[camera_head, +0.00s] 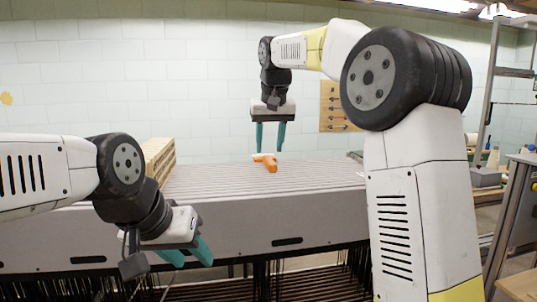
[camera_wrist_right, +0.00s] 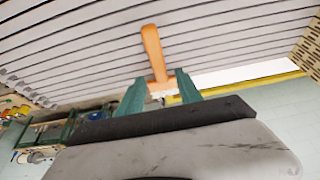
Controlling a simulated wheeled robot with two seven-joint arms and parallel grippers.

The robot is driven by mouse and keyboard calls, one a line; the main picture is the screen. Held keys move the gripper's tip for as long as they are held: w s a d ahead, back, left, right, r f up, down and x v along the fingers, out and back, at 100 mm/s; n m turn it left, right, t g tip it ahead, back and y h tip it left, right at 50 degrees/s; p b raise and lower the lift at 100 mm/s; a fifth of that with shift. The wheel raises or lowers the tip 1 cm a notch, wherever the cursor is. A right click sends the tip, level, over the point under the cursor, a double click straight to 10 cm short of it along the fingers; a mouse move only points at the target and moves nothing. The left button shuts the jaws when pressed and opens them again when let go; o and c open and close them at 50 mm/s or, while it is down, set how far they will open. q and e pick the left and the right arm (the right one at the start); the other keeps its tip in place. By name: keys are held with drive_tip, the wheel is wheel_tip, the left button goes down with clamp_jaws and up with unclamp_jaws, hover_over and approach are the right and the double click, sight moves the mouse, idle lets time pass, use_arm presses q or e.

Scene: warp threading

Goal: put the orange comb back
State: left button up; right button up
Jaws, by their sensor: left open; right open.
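The orange comb (camera_head: 267,161) lies on the ridged top of the grey machine (camera_head: 205,182). In the right wrist view the comb (camera_wrist_right: 154,55) shows its long handle, and its pale toothed end lies between the two fingertips. My right gripper (camera_head: 270,151) points straight down over the comb with its teal fingers open on either side of it; I cannot tell whether they touch it. The right gripper's fingers (camera_wrist_right: 157,86) also show apart in the wrist view. My left gripper (camera_head: 190,254) is open and empty in front of the machine, well away from the comb.
A stack of wooden slats (camera_head: 158,158) stands at the machine's left end. A wooden panel (camera_head: 338,108) with dark tools hangs on the tiled wall. Dark threads hang below the machine's front. The ridged top around the comb is clear.

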drive_tip(key=v, duration=0.8)
drive_tip(key=shift+r, duration=0.1)
